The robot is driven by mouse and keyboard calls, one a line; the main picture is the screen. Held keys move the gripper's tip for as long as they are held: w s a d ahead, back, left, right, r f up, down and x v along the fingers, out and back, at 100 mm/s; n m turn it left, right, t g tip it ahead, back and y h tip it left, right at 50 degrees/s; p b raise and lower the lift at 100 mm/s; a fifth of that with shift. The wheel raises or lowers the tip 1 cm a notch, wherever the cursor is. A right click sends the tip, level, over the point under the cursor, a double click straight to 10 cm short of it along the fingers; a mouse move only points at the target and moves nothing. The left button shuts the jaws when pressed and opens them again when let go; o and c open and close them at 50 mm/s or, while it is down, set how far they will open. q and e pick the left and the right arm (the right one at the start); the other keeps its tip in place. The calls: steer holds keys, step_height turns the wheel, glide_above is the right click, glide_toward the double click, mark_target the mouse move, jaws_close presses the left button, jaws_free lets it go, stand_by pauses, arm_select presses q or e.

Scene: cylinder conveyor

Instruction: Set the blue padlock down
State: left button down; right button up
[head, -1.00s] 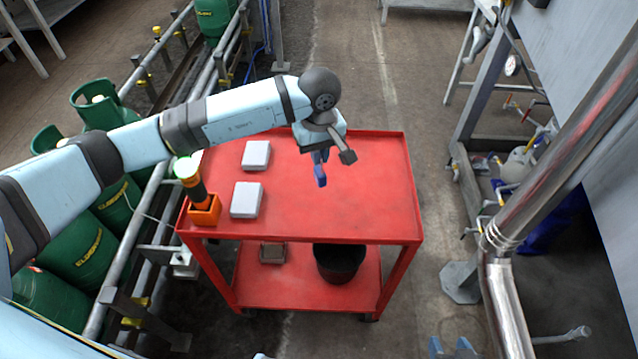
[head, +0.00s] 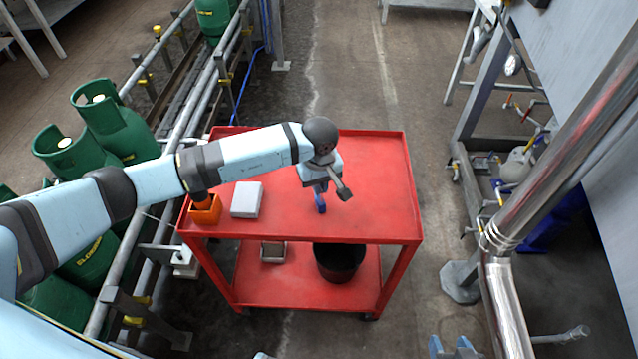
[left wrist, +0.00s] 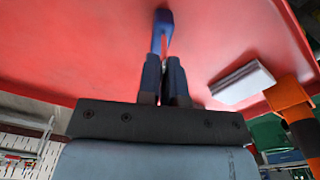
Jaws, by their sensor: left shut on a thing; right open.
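The blue padlock (head: 321,206) is held over the middle of the red cart's top (head: 365,200). My left gripper (head: 319,189) points down and is shut on it. In the left wrist view the padlock (left wrist: 162,30) sticks out beyond the fingertips (left wrist: 165,62), close to the red surface. I cannot tell whether it touches the surface. My right gripper (head: 453,347) shows only at the bottom edge of the head view, open and empty, away from the cart.
A pale box (head: 247,200) lies on the cart's left part, beside an orange holder (head: 206,211). My left arm covers the back left area. The lower shelf bears a black bucket (head: 340,263) and a small box (head: 273,251). The cart top's right side is clear.

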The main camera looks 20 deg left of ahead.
arm_select(q)
steer(key=shift+f, duration=0.15)
steer(key=c, duration=1.3)
jaws_free()
